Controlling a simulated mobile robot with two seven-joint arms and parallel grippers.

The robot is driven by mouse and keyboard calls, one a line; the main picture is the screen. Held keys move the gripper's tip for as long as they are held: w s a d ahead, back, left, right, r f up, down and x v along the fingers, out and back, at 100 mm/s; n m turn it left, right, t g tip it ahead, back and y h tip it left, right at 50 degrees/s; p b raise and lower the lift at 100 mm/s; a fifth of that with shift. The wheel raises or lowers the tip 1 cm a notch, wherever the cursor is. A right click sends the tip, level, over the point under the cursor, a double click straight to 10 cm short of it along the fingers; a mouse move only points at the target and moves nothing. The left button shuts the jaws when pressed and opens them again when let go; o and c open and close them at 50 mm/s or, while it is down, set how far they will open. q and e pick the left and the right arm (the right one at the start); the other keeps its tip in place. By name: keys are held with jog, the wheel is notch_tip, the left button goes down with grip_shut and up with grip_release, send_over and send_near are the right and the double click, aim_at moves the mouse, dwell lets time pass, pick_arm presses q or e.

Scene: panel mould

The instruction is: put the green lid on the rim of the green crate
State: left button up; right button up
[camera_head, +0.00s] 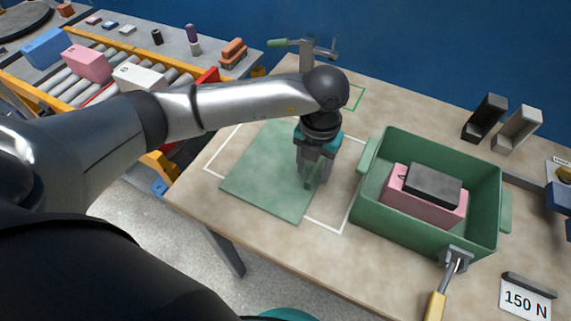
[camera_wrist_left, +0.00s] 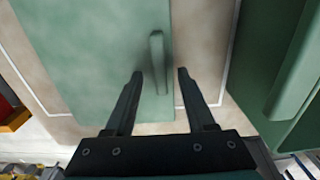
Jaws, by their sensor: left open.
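The green lid (camera_head: 262,180) lies flat on the table inside a white outline, left of the green crate (camera_head: 400,231). A bar-shaped handle stands up from the lid near its right edge; it shows in the left wrist view (camera_wrist_left: 157,62). My left gripper (camera_head: 313,182) is open above the lid's right part. In the left wrist view its fingers (camera_wrist_left: 158,75) are apart, with the handle just ahead between their lines; whether they touch it I cannot tell. The crate is open and holds a pink box (camera_head: 423,207) with a dark grey block (camera_head: 433,185) on top. My right gripper is not seen.
A toggle tool with a yellow handle (camera_head: 435,306) sits at the crate's front. A clamp with a green handle (camera_head: 278,43) stands at the table's back edge. Dark and grey brackets (camera_head: 485,118) stand behind the crate. A "150 N" sign (camera_head: 525,302) is at front right.

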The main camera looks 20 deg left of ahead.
pick_arm(q)
jog(key=shift+f, duration=0.7)
jog(key=shift+c, duration=0.2)
grip_shut()
